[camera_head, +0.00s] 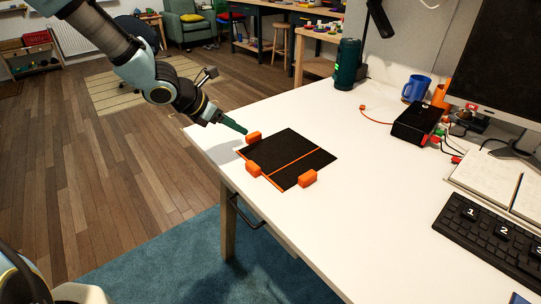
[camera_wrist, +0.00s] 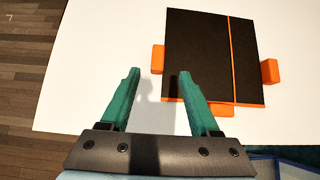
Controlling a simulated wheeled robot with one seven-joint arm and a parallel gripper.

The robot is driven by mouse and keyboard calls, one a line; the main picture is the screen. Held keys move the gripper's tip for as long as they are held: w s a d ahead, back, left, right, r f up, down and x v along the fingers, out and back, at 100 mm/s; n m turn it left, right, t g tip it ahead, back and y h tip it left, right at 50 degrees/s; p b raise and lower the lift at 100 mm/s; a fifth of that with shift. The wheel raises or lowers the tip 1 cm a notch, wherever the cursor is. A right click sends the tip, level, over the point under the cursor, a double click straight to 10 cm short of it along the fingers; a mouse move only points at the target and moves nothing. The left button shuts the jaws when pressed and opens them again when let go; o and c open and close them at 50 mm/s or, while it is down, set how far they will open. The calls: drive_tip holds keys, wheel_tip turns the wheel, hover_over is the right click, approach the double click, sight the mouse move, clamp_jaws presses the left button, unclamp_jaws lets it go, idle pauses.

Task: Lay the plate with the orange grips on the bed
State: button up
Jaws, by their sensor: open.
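The plate (camera_head: 290,147) is a flat black square with a thin orange stripe and orange edges. It lies flat on the white desk (camera_head: 330,220). Three orange grips show at its edges: one (camera_head: 254,137) at the far left, one (camera_head: 253,168) at the near left, one (camera_head: 307,178) at the near right. My gripper (camera_head: 243,130) is by the plate's far-left corner in the head view. In the wrist view its green fingers (camera_wrist: 156,82) are apart with nothing between them, and the right fingertip overlaps the plate's edge (camera_wrist: 207,50). I cannot make out a printer bed.
A green bottle (camera_head: 347,64), blue mug (camera_head: 416,88), black box (camera_head: 417,123), monitor (camera_head: 510,60) and keyboard (camera_head: 490,235) stand farther back and right. The desk around the plate is clear. Its left edge is close to the plate.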

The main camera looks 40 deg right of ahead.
sight(254, 134)
drive_tip(key=x, duration=0.8)
drive_tip(key=shift+w+d+r, duration=0.1)
drive_tip(key=shift+w+d, duration=0.1)
drive_tip(key=shift+d, duration=0.1)
drive_tip(key=shift+c, duration=0.3)
clamp_jaws()
drive_tip(key=shift+r, duration=0.1)
